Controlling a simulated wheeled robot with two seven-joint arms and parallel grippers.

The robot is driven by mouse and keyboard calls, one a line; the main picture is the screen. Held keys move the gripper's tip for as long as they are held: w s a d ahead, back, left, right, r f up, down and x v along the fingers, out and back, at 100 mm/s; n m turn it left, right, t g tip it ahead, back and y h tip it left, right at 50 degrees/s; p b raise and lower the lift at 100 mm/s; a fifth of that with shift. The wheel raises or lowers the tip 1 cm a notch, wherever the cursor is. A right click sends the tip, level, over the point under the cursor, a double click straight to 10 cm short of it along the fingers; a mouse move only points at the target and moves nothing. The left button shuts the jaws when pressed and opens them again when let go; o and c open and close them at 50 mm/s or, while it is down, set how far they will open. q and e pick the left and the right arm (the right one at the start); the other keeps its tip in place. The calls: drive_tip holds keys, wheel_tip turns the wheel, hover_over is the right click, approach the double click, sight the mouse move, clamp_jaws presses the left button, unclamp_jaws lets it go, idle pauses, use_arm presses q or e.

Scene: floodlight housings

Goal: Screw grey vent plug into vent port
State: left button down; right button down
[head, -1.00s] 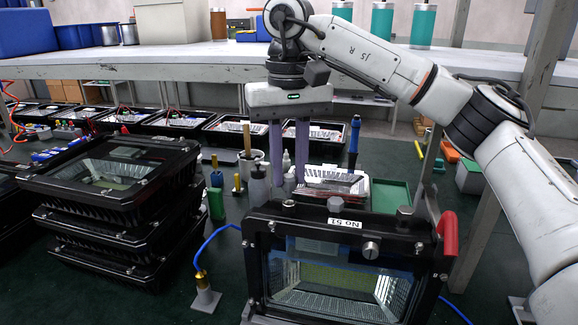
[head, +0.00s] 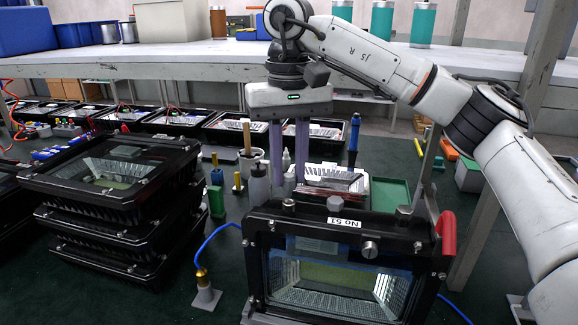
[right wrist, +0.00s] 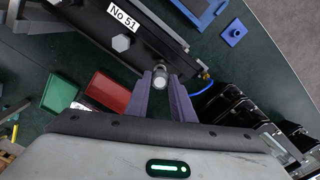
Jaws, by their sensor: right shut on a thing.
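The black floodlight housing (head: 255,255) marked No 51 stands upright at the front, its glass facing me. My right gripper (head: 288,184) points down at the left part of its top edge. In the right wrist view, its purple fingers (right wrist: 161,88) are shut on the round grey vent plug (right wrist: 162,86). A dark cylindrical fitting (right wrist: 158,70), apparently the vent port, lies directly beyond the plug at the housing edge. In the head view a small fitting (head: 288,204) shows below the fingertips. I cannot tell how deeply the plug sits. My left gripper is out of view.
A grey hex fitting (head: 335,203) sits on the housing's top beside the label. A stack of housings (head: 120,205) stands left. A blue cable (head: 213,240) runs to a brass-tipped stand. Bottles, a green tray (head: 390,194) and a red clamp handle (head: 446,232) are close by.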

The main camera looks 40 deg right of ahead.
sight(290, 176)
drive_tip(key=shift+p, duration=0.3)
drive_tip(key=shift+f+b, duration=0.65)
drive_tip(key=shift+f, duration=0.8)
drive_tip(key=c, duration=1.4)
unclamp_jaws()
drive_tip(key=shift+c, duration=0.2)
wheel_tip(290, 176, up, 10)
drive_tip(key=shift+r+p, duration=0.2)
drive_tip(key=shift+p, duration=1)
drive_tip(key=shift+s+f, duration=0.1)
